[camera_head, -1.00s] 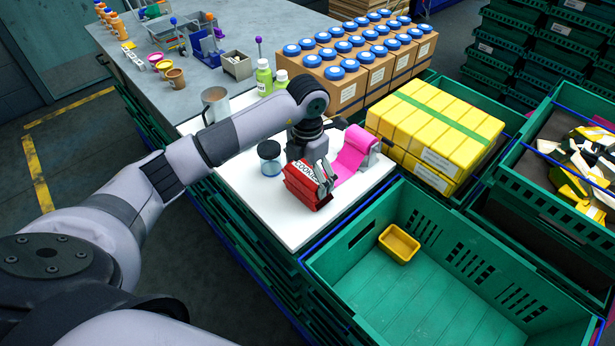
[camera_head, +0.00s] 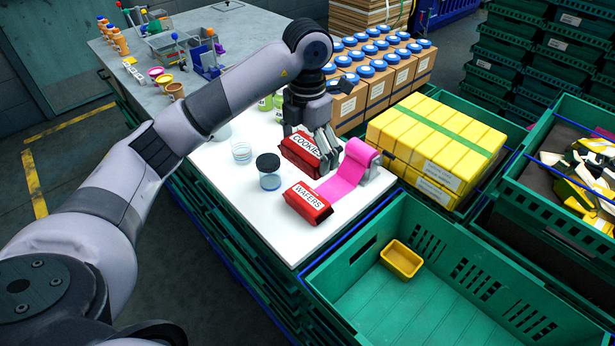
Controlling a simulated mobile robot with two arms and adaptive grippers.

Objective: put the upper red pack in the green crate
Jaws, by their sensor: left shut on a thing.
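Two red packs are in view. The "COOKIES" pack (camera_head: 301,156) is held in my left gripper (camera_head: 322,148), which is shut on it above the white board. The "WAFERS" pack (camera_head: 307,204) lies on the white board (camera_head: 262,222), nearer to me and apart from the held pack. The gripper's fingers hide part of the cookies pack. The green crate (camera_head: 375,312) stands at the front right, with a small yellow tray (camera_head: 402,259) inside it. My right gripper is not in view.
A pink roll (camera_head: 347,172) is on the board right of the packs. A black-lidded jar (camera_head: 269,171) stands to their left. Yellow packs (camera_head: 440,140) fill a crate behind. Boxes with blue-lidded jars (camera_head: 385,95) stand at the back. Most of the green crate's floor is clear.

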